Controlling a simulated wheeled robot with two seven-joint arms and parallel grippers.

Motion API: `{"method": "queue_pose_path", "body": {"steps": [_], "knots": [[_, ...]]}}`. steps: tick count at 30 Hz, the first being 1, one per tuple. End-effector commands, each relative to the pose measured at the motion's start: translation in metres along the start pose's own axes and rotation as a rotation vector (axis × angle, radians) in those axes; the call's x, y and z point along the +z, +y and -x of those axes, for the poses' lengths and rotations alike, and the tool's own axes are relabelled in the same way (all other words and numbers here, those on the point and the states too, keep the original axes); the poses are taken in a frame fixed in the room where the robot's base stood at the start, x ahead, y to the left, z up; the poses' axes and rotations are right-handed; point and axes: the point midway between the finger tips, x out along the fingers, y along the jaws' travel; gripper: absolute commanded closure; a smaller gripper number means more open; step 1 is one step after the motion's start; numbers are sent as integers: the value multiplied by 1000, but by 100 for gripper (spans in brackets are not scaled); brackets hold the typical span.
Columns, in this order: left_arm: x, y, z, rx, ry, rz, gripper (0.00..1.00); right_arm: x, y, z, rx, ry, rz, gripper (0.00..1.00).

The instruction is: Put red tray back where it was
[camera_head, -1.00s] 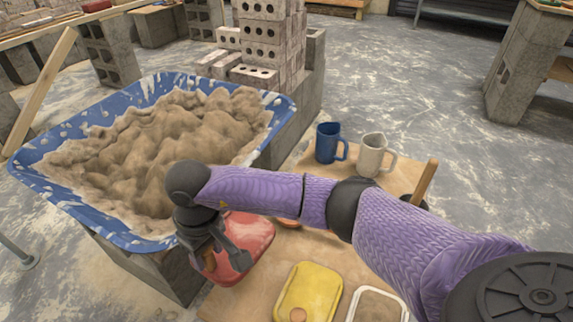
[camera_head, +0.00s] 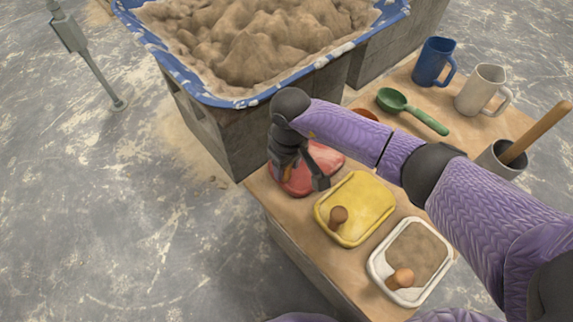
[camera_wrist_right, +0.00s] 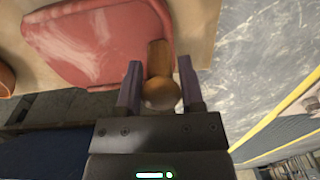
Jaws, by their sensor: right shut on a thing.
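The red tray (camera_head: 327,156) is at the far left end of the wooden table top, beside the yellow tray (camera_head: 352,205). My right gripper (camera_head: 302,176) is over it, shut on its wooden knob handle. In the right wrist view the handle (camera_wrist_right: 160,93) sits between the two fingers (camera_wrist_right: 160,70), and the red tray (camera_wrist_right: 105,42) extends beyond them. It looks level and at or very near the table; I cannot tell whether it touches. My arm and gripper hide part of it. My left gripper is not in view.
A white tray (camera_head: 374,265) of mortar stands in front of the yellow one. The blue mortar tub (camera_head: 190,84) rises behind the red tray.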

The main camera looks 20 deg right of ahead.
Motion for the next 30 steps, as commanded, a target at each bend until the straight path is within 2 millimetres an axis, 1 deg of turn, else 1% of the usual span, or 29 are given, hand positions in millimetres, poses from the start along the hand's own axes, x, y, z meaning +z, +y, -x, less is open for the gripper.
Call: {"method": "queue_pose_path", "body": {"steps": [3, 4, 5, 6, 9, 18, 20, 23, 26, 27, 30], "knots": [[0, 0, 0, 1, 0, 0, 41, 0, 0, 1, -1, 0, 0, 100], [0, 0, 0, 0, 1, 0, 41, 0, 0, 0, -1, 0, 0, 49], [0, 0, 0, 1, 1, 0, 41, 0, 0, 0, -1, 0, 0, 42], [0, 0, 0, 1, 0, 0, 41, 0, 0, 0, -1, 0, 0, 34], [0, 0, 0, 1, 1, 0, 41, 0, 0, 0, -1, 0, 0, 15], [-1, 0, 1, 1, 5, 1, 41, 0, 0, 2, 0, 0, 0, 15], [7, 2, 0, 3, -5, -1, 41, 0, 0, 7, 0, 2, 0, 15], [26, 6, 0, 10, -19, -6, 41, 0, 0, 20, 1, 4, 0, 15], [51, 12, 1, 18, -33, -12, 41, -1, 0, 36, 2, 6, 0, 15], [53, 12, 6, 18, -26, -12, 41, -1, 0, 47, 3, 9, 0, 15], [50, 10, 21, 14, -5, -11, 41, -1, 0, 78, 4, 9, 1, 15]]}}
